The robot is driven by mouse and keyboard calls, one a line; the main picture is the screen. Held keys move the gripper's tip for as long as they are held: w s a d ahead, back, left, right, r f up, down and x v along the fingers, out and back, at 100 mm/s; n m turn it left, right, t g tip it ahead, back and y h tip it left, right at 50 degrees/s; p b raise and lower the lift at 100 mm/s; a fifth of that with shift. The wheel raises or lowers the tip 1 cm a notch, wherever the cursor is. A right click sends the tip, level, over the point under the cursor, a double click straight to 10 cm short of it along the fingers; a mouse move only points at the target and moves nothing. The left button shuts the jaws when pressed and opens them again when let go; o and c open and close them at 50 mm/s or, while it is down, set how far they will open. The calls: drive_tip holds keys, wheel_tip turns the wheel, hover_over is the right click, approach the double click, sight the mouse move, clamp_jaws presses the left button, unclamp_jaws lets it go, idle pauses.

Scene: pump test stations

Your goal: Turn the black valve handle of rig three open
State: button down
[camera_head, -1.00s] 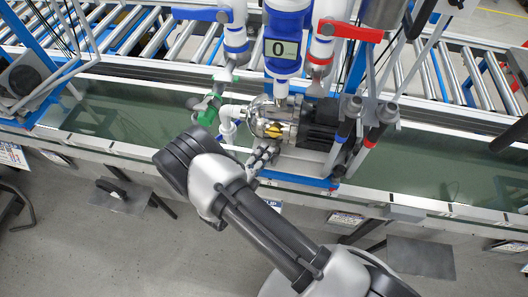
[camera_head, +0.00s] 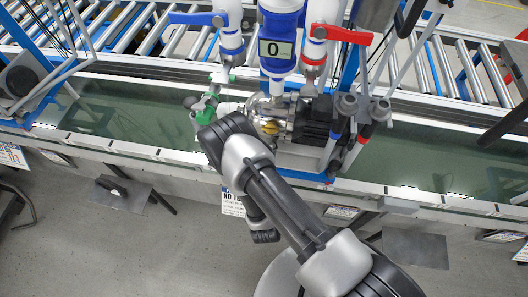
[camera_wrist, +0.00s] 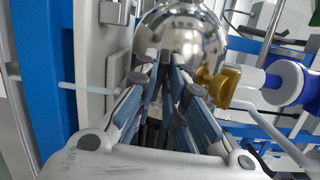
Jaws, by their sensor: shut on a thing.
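In the wrist view my gripper (camera_wrist: 168,68) points at a shiny silver pump body (camera_wrist: 190,30). Its fingers close in on a narrow dark piece between them, which looks like the black valve handle; the fingers hide most of it, so I cannot tell how far it is turned. In the head view my arm hides the gripper and handle, just in front of the silver pump (camera_head: 272,115). A yellow fitting shows on the pump (camera_head: 270,128) and, in the wrist view, right of the fingers (camera_wrist: 224,86).
A green valve handle (camera_head: 203,108) is beside my arm. Blue (camera_head: 195,18) and red (camera_head: 342,34) handles sit above, beside a display reading 0 (camera_head: 277,49). A roller conveyor (camera_head: 450,70) runs behind. Floor in front is mostly clear.

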drive_tip(key=shift+y, duration=0.3)
drive_tip(key=c, duration=1.7)
unclamp_jaws()
drive_tip(key=shift+o, duration=0.2)
